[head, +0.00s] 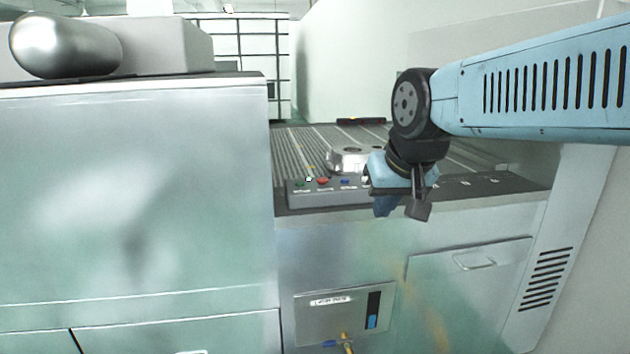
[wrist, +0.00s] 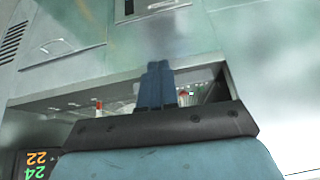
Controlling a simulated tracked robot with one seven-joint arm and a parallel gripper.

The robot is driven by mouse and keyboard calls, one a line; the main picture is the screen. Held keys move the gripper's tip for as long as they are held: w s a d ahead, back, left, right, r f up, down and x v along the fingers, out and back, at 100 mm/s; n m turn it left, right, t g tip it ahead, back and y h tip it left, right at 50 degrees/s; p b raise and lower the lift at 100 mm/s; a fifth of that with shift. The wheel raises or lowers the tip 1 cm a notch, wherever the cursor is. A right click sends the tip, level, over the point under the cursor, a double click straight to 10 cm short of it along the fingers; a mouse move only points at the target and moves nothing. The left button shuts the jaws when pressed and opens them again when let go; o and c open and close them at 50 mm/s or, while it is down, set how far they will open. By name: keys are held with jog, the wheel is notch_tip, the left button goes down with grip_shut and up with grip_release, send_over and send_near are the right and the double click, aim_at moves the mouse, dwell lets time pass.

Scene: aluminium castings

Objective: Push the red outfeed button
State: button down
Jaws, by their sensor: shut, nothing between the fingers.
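A red button (head: 322,181) sits on the grey control panel (head: 330,197) at the front of the ribbed bed, between a green button (head: 309,179) and a blue button (head: 345,181). A red button (wrist: 184,93) shows just right of my fingers in the wrist view. Another red part (wrist: 98,103) is farther left there. The labels are too small to read, so I cannot tell which is the outfeed one. My gripper (head: 390,207) is shut and empty, to the right of the red button in the head view and apart from it. My fingertips (wrist: 159,66) hide part of the panel.
A round metal casting (head: 350,158) lies on the bed behind the panel. A tall metal cabinet (head: 130,190) stands to the left. A display with orange and green digits (wrist: 37,165) is at the lower left of the wrist view. The space before the panel is free.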

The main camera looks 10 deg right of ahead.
jog(key=w+a+r+m+t, duration=0.1)
jog(key=w+r+m, duration=0.25)
jog(key=w, duration=1.15)
jog(key=r+m+t, duration=0.1)
jog(key=m+t, duration=0.1)
jog(key=m, duration=0.2)
send_over(324, 180)
jog(key=shift+s+r, duration=0.1)
jog(key=shift+r, duration=0.1)
jog(key=shift+f, duration=0.1)
jog(key=shift+f, duration=4.35)
jog(key=shift+f, duration=0.2)
jog(key=shift+f, duration=0.15)
jog(key=shift+f, duration=0.45)
jog(key=shift+r, duration=0.9)
